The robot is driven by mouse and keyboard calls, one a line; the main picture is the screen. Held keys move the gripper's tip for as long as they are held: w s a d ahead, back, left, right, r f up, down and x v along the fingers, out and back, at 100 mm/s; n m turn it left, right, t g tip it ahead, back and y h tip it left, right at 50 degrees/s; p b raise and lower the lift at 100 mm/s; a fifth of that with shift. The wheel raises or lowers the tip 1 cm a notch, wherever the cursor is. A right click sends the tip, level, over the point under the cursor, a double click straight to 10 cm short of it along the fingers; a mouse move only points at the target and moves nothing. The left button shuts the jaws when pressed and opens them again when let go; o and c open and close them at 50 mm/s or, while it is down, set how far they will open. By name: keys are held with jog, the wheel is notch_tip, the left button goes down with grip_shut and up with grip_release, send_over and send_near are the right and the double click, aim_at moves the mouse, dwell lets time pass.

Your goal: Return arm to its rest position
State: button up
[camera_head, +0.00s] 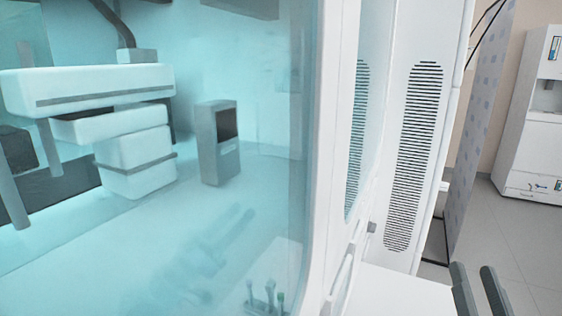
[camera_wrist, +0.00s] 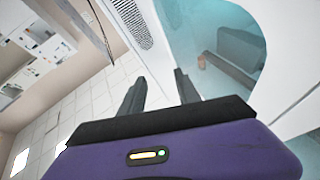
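My gripper (camera_wrist: 160,90) shows in the wrist view with its two dark fingers apart and nothing between them. Its purple body fills the bottom of that view. In the head view the tips of two dark fingers (camera_head: 480,290) stand at the lower right edge, in front of a white ledge and the floor. The rest of my arm is out of the head view.
A large teal-tinted glass enclosure (camera_head: 255,120) with machines inside fills the left of the head view. Its white vented side panel (camera_head: 412,150) stands close to my gripper. A white cabinet (camera_head: 535,120) stands at the far right, with open tiled floor (camera_head: 485,225) before it.

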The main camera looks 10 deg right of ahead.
jog(key=s+a+f+n+g+y, duration=0.1)
jog(key=s+a+f, duration=0.3)
jog(key=s, duration=0.5)
jog(key=s+a+f+n+g+y, duration=0.2)
jog(key=s+a+f+g+y, duration=0.1)
jog(key=s+f, duration=0.6)
jog(key=s+a+f+n+g+y, duration=0.2)
jog(key=s+a+f, duration=0.4)
jog(key=s, duration=0.4)
jog(key=shift+s+a+f+g, duration=0.15)
jog(key=shift+a+f+g, duration=0.2)
jog(key=shift+f+g, duration=0.35)
